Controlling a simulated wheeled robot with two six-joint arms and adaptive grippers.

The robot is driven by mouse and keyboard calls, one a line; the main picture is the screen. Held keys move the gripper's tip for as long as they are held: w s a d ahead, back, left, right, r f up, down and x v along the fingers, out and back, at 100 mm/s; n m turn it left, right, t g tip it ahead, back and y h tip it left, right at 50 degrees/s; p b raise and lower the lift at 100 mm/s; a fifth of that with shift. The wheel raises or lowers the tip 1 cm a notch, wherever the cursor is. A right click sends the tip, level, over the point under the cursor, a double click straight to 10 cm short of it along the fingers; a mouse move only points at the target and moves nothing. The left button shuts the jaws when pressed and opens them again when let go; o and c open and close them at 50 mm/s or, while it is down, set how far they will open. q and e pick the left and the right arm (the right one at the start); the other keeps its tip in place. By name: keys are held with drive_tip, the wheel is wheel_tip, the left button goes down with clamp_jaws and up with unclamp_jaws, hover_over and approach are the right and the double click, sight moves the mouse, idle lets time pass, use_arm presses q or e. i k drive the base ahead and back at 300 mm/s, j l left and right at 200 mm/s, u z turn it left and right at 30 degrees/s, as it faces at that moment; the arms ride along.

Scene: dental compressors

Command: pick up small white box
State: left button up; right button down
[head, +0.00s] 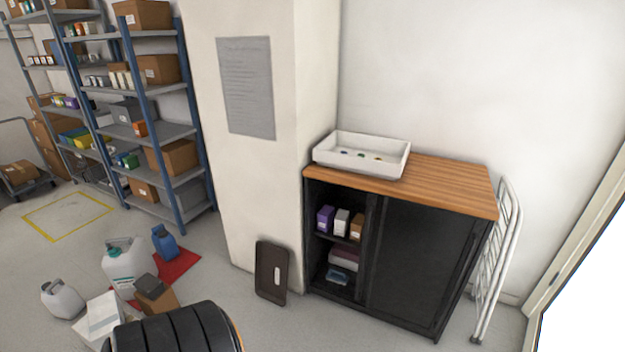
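A small white box (341,222) stands upright on the upper shelf inside the open left part of the black cabinet (420,262). It is between a purple box (325,219) on its left and a brown box (357,227) on its right. Neither of my grippers is in view.
A white tray (339,168) with small items sits on the cabinet's wooden top. A dark panel (271,273) leans by the pillar. Jugs (62,299) and cartons crowd the floor at left. A folded white rack (494,262) stands right of the cabinet. Floor before the cabinet looks clear.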

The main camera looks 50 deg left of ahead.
sight(341, 220)
drive_tip(key=k+l+u, duration=0.1)
drive_tip(key=u, duration=1.35)
drive_tip(key=i, duration=0.15)
